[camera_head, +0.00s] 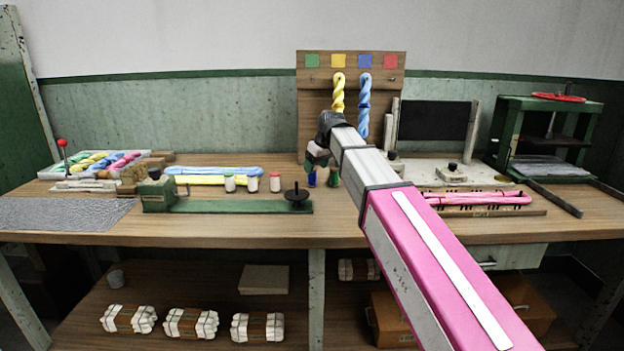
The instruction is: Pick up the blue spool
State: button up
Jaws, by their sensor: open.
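The small blue spool (312,179) stands on the wooden workbench (250,228), a little right of the middle of the picture. My gripper (314,165) points down from the end of my arm and is open. It is close above the blue spool, and its fingers hide the spool's top. I cannot tell whether they touch it. A green spool (334,179) stands just to the right of the blue one.
Behind is a board (390,85) with yellow and blue skeins. Pink skeins (480,198) lie to the right. A tray (55,178) of colored skeins is at far left.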

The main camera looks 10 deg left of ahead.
aim_at(312, 177)
jog(key=x, duration=0.4)
jog(key=shift+w+a+f, duration=0.1)
jog(key=shift+a, duration=0.15)
jog(key=c, duration=1)
jog(key=shift+o, duration=0.2)
